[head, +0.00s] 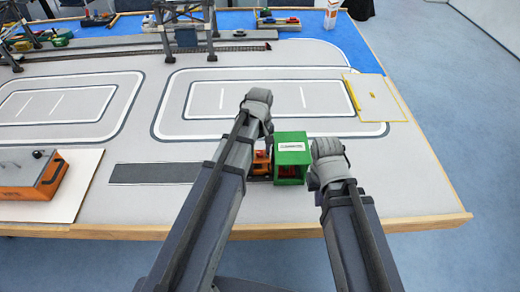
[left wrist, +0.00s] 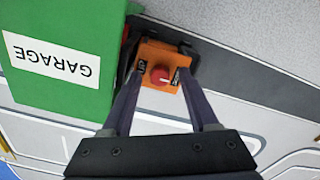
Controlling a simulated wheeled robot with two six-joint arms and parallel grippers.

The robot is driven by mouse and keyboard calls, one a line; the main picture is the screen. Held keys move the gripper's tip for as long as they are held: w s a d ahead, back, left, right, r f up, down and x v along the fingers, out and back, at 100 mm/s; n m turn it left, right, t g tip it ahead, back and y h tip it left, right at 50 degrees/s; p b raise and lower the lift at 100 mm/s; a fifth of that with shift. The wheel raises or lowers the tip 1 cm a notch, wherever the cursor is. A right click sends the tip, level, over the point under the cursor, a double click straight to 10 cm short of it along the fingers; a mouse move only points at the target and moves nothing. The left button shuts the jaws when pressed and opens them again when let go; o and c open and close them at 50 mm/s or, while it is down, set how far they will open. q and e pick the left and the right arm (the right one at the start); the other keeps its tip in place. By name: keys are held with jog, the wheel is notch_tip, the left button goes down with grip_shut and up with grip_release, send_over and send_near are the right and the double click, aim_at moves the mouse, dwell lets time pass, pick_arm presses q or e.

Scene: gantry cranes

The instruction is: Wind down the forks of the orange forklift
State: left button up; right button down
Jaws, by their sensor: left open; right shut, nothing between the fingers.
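The orange forklift (head: 261,161) stands at the green garage (head: 291,143) near the table's front edge, partly hidden by my left arm. In the left wrist view the forklift (left wrist: 150,55) shows from above as an orange block with a red knob (left wrist: 160,75) on top. My left gripper (left wrist: 160,82) is open, with one finger on each side of the knob; I cannot tell whether they touch it. The forks are not clearly visible. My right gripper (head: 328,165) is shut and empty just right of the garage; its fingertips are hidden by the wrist.
The garage wall (left wrist: 60,60) is close beside my left fingers. An orange box with a black knob (head: 25,175) stands on a white board at left. A gantry crane (head: 185,30) and rails are at the back.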

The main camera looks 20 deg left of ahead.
aim_at(260, 152)
pick_arm(q)
notch_tip(260, 152, up, 8)
jog(key=p, duration=0.8)
jog(key=shift+f, duration=0.1)
pick_arm(e)
notch_tip(260, 152, up, 8)
jog(key=shift+f, duration=0.1)
